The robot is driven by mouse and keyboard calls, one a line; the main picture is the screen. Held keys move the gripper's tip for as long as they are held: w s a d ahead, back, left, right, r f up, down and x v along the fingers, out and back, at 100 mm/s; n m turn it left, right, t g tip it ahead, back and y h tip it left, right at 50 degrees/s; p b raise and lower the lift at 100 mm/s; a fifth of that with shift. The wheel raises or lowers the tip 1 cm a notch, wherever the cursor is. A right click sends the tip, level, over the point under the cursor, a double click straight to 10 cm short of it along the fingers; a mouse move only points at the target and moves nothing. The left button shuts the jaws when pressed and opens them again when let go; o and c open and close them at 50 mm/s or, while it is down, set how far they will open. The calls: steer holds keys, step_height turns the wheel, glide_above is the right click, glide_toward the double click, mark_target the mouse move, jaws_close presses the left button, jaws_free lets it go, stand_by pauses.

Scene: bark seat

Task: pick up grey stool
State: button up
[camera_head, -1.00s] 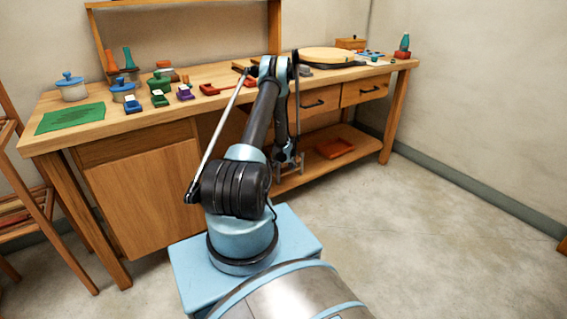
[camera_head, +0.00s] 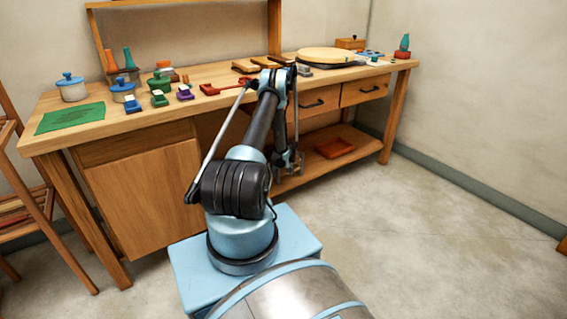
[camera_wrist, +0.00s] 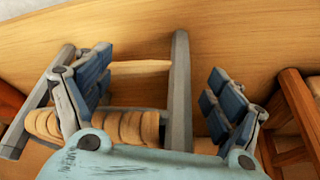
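The grey stool (camera_wrist: 181,90) is close up in the wrist view, with grey bars and a tan woven part (camera_wrist: 100,125). My gripper (camera_wrist: 165,95) is open, with its two blue-padded fingers apart. A long grey bar of the stool stands between them, with a visible gap to the right finger. The left finger overlaps the woven part; I cannot tell if it touches. In the head view my gripper (camera_head: 288,162) is low at the bench's lower shelf, and the small stool there is hard to separate from it.
A wooden workbench (camera_head: 160,125) carries jars, small coloured items and a round board (camera_head: 327,55). A red tray (camera_head: 335,148) lies on its lower shelf. A wooden rack (camera_head: 35,205) stands at the left. The floor at the right (camera_head: 430,240) is clear.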

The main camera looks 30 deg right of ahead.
jaws_close()
steer(key=shift+r, duration=0.1)
